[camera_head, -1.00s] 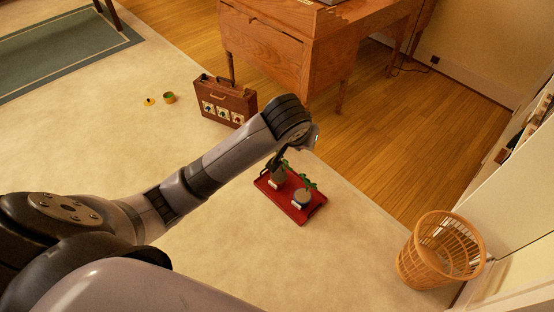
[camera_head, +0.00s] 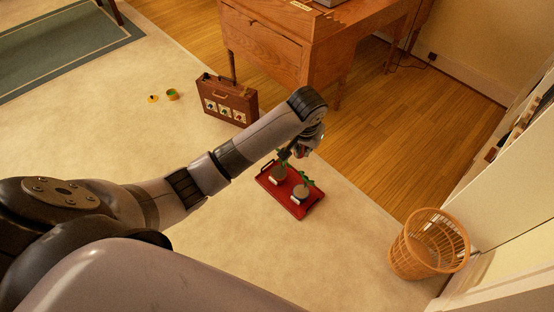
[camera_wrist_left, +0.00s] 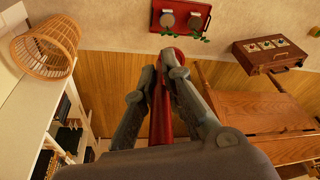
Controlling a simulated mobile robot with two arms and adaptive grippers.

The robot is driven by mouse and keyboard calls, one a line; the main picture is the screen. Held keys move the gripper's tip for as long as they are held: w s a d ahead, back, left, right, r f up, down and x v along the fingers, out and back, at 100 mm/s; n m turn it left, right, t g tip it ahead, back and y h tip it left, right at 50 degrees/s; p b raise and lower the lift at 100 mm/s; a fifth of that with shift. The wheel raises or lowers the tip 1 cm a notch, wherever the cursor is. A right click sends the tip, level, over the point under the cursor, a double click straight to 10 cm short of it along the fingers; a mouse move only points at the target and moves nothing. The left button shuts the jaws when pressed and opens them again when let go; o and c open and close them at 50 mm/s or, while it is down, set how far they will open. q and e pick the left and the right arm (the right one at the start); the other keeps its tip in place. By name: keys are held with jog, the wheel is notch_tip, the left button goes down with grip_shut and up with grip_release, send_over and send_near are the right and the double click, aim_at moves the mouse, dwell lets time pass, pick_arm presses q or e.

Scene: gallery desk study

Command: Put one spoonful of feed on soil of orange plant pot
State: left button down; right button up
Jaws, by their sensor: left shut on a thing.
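My left gripper (camera_head: 285,156) is above the back-left part of a red tray (camera_head: 284,199). Two round pots with grey tops, green leaves and pale labels stand on the tray: a left pot (camera_head: 278,175) and a right pot (camera_head: 301,192). I cannot tell which is orange. A small orange tub (camera_head: 172,95) with green inside stands on the carpet at the back left. My right gripper is not in view.
A yellow disc (camera_head: 153,98) lies beside the tub. A brown case (camera_head: 230,104) with three picture cards stands behind the tray, near a wooden desk (camera_head: 262,45). A wicker basket (camera_head: 429,246) stands at the right. Carpet around the tray is clear.

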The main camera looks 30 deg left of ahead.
pick_arm(q)
jog(key=g, duration=0.2)
jog(key=w+g, duration=0.2)
jog(key=g, duration=0.1)
jog(key=shift+w+d+g+y, duration=0.15)
jog(key=shift+w+g+y, duration=0.1)
jog(key=shift+g+y, duration=0.05)
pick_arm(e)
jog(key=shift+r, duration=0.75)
pick_arm(q)
jog(key=shift+s+r+p, duration=0.1)
jog(key=shift+r+p, duration=0.1)
jog(key=shift+p, duration=0.1)
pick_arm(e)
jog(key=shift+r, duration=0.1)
pick_arm(q)
notch_tip(320, 180, up, 3)
jog(key=p, duration=0.4)
jog(key=shift+f, duration=0.1)
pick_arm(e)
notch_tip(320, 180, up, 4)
